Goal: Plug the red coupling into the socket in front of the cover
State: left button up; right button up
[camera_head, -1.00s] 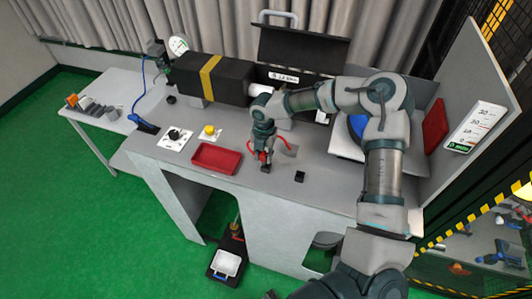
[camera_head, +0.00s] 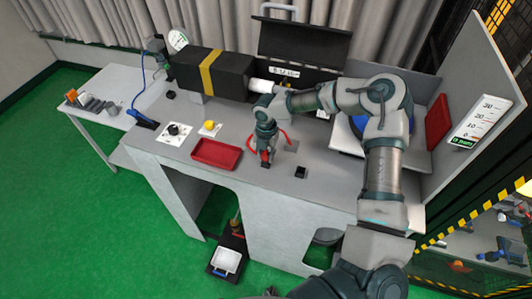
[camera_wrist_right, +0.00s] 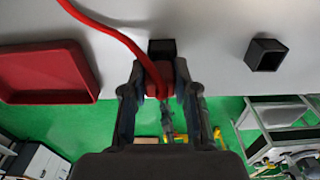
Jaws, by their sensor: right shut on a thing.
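The red coupling (camera_wrist_right: 158,76) has a red cable on it. My right gripper (camera_head: 265,158) is shut on it, pointing down at the front part of the bench top. In the right wrist view the two fingers of my right gripper (camera_wrist_right: 160,90) press on its sides. A black block (camera_wrist_right: 162,47) is right at the coupling's end; I cannot tell whether the coupling sits in it. An open, empty black square socket (camera_head: 301,172) stands to the right, also in the right wrist view (camera_wrist_right: 266,54). The black cover (camera_head: 305,38) stands raised at the back. My left gripper is out of view.
A red tray (camera_head: 217,154) lies left of my right gripper. Further left are a yellow button (camera_head: 209,126) and a black knob (camera_head: 173,130). A grey side panel (camera_head: 467,80) bounds the right.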

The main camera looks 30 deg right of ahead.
jog(key=shift+d+f, duration=0.2)
jog(key=shift+d, duration=0.05)
jog(key=o, duration=0.9)
jog(key=shift+o, duration=0.2)
jog(key=shift+a, duration=0.1)
jog(key=shift+r, duration=0.15)
notch_tip(320, 180, up, 12)
jog(key=shift+w+d+f, duration=0.15)
jog(key=shift+d+f, duration=0.1)
